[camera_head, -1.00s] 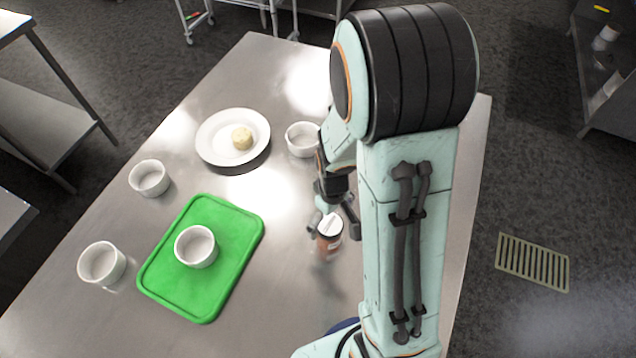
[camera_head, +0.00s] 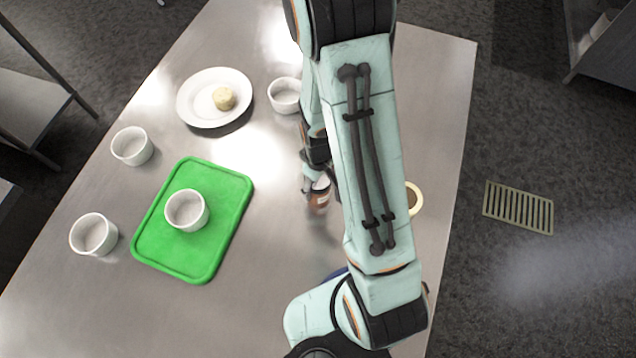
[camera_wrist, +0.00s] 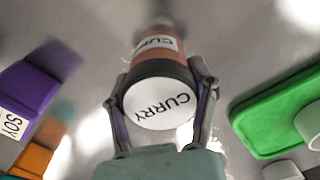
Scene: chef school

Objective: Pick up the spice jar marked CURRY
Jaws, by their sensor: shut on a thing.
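The spice jar (camera_wrist: 158,68) has a reddish-brown body and a dark lid with a white round top marked CURRY, seen in the wrist view. A second CURRY label shows on its side. My gripper (camera_wrist: 160,103) is shut on the jar, with one finger on each side near the lid. In the head view, the small jar (camera_head: 320,196) shows at my gripper (camera_head: 317,183), left of my arm, partly hidden. I cannot tell whether its base touches the table.
A green board (camera_head: 226,215) bearing a white bowl (camera_head: 186,222) lies left on the steel table (camera_head: 90,305). More white bowls and a plate (camera_head: 188,98) with a pale round food stand around it. In the wrist view, a purple-capped SOY container (camera_wrist: 28,92) is left of the jar.

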